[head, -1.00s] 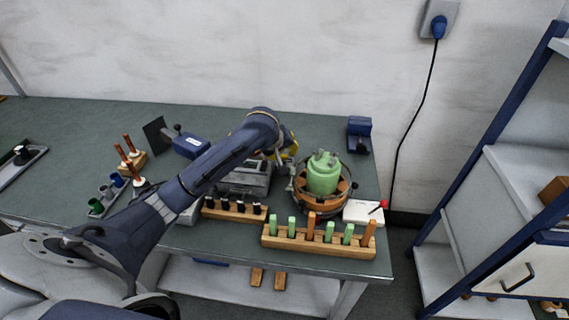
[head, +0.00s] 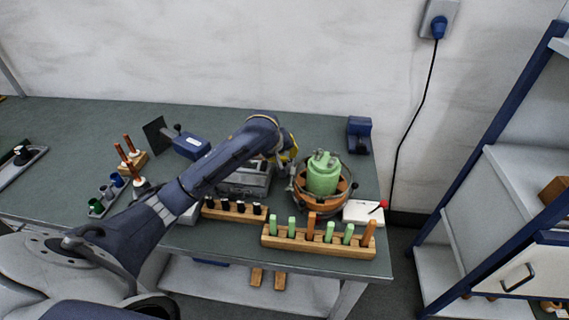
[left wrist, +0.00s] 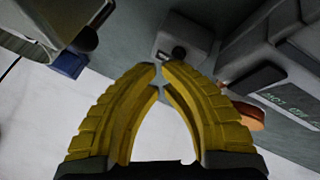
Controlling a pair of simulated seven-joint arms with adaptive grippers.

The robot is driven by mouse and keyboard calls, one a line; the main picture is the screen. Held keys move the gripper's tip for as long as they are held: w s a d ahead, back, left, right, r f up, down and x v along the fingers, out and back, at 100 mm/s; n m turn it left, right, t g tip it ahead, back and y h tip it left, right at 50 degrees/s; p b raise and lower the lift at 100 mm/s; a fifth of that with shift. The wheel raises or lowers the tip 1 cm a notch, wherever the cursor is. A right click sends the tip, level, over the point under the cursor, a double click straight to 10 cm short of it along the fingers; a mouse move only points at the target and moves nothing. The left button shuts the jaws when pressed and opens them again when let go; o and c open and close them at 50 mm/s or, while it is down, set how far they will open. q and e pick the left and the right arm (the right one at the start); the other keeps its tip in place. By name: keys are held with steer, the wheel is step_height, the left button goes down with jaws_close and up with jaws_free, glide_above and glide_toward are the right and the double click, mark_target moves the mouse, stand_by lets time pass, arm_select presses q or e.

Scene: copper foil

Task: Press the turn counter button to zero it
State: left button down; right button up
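My left gripper (head: 291,157) reaches over the back of the bench, beside a grey machine (head: 247,180) and partly hidden by its own arm. In the left wrist view its yellow fingers (left wrist: 160,70) are brought together at the tips, with nothing seen between them. Contact with the button does not show, and the arm hides this spot in the head view. My right gripper is not in view.
A green pot in a round wooden holder (head: 324,175) stands right of the gripper. A wooden rack of pegs (head: 318,240) and a white box with a red knob (head: 363,213) stand in front. A lettered grey housing (left wrist: 275,75) sits close right in the wrist view.

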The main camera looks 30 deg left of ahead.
arm_select(q)
steer(key=shift+f, duration=0.4)
stand_by(0.3)
steer(key=shift+r, duration=0.9)
steer(key=shift+r, duration=2.5)
